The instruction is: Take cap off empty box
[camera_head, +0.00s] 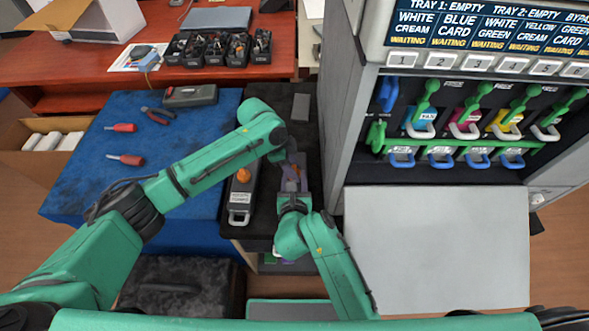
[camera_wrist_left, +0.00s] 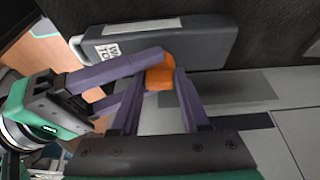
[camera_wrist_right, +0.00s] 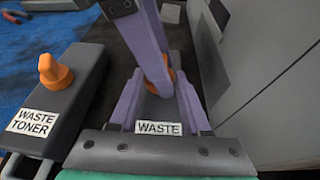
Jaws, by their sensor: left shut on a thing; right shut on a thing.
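Two dark grey waste toner boxes stand side by side on a black-topped stand. The right-hand box (camera_wrist_right: 146,107) is mostly covered by my grippers; a "WASTE" label shows. Its orange cap (camera_head: 294,170) also shows in the left wrist view (camera_wrist_left: 158,76). My left gripper (camera_head: 291,160) is shut on this cap, reaching from the far side. My right gripper (camera_head: 293,189) is shut on the box from the near side, its fingers straddling it. The left-hand box (camera_head: 238,196) stands free with its orange cap (camera_wrist_right: 54,72) on. I cannot see which box is empty.
The printer (camera_head: 432,245) with coloured toner cartridges stands close on the right. A blue-covered table (camera_head: 90,185) with screwdrivers (camera_head: 125,159) and pliers lies left. A red desk (camera_head: 60,65) with black bins (camera_head: 222,50) is at the back.

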